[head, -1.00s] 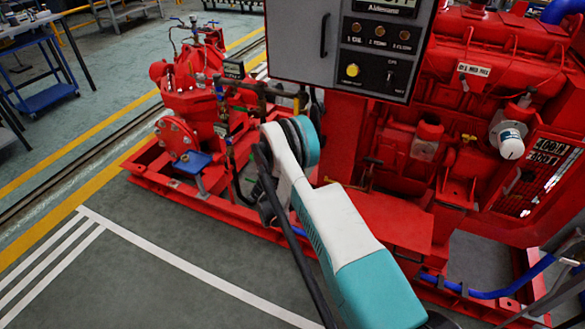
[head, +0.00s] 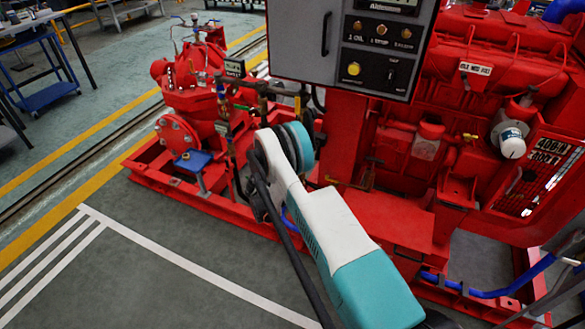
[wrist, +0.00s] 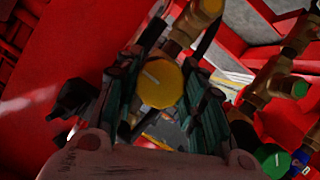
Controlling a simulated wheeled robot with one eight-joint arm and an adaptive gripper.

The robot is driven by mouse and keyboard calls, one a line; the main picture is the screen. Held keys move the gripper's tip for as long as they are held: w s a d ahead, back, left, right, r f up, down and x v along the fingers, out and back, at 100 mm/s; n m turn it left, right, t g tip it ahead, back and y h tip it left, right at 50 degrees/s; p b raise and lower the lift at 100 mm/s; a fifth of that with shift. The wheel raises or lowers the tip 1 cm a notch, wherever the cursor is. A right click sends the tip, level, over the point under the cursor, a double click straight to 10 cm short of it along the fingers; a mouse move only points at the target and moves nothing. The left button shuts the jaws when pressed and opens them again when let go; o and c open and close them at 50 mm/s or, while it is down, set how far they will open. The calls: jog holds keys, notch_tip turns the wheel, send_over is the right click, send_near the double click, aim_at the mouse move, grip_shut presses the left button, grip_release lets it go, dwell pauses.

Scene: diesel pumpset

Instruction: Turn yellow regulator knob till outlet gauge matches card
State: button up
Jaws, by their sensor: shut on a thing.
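The yellow regulator knob (wrist: 160,84) sits in the middle of the wrist view, with a pale mark on its face tilted down to the right. My gripper (wrist: 163,92) has a teal-padded finger on each side of the knob and is shut on it. In the head view my white and teal arm reaches toward the piping between the red pump and the control box; it hides the gripper and the knob there. I cannot make out the outlet gauge or read the card in either view.
Brass fittings (wrist: 293,48) and green knobs (wrist: 271,160) stand close on the right in the wrist view. The grey control box (head: 345,45) hangs above my arm in the head view. The red pump (head: 195,85) stands left, with open floor in front.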

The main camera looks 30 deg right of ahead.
jog(key=o, duration=1.1)
jog(key=shift+r, duration=0.1)
jog(key=v, duration=1.2)
